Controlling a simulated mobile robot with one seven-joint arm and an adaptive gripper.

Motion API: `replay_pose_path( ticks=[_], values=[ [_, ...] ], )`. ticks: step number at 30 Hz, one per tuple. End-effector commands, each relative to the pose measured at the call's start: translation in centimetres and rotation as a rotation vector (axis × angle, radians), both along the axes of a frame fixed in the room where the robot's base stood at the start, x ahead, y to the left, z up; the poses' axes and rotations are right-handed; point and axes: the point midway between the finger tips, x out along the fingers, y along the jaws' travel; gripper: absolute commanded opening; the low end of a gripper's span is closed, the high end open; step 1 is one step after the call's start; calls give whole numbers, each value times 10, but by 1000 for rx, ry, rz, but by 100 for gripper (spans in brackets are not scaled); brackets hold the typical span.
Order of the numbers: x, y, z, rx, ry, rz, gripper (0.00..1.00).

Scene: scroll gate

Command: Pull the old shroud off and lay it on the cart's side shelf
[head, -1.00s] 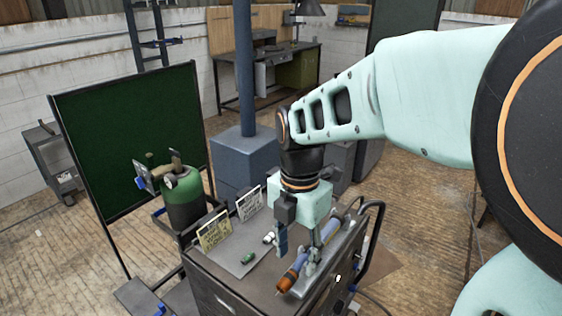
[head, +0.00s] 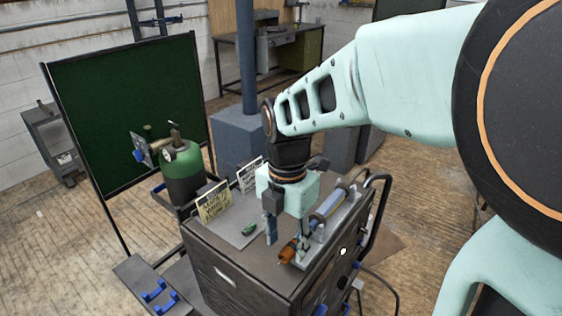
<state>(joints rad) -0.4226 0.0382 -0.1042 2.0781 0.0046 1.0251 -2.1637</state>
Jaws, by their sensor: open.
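A torch-like tool with a grey-blue body (head: 328,204) lies along a metal cradle on top of the dark cart (head: 215,255). Its near end is an orange-brown cup (head: 288,252), which looks like the shroud. My gripper (head: 286,242) points down, open, with one finger left of the cup and the other close to the cradle. I cannot tell whether either finger touches the cup.
A small green part (head: 249,229) lies on a grey mat (head: 228,232), beside a yellow sign (head: 213,203) and a white sign (head: 250,174). A green gas cylinder (head: 184,178) stands behind. A black handle rail (head: 384,205) edges the cart's right.

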Motion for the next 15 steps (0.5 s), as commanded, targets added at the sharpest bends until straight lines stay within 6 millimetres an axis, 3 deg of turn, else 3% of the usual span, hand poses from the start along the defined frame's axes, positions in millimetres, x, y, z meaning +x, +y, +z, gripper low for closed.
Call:
replay_pose_path(
  ticks=[1,6,15],
  values=[
    [0,0,-12,0,1,0,43],
    [0,0,-25,0,1,-1,43],
    [0,0,-25,0,0,-1,43]
  ],
)
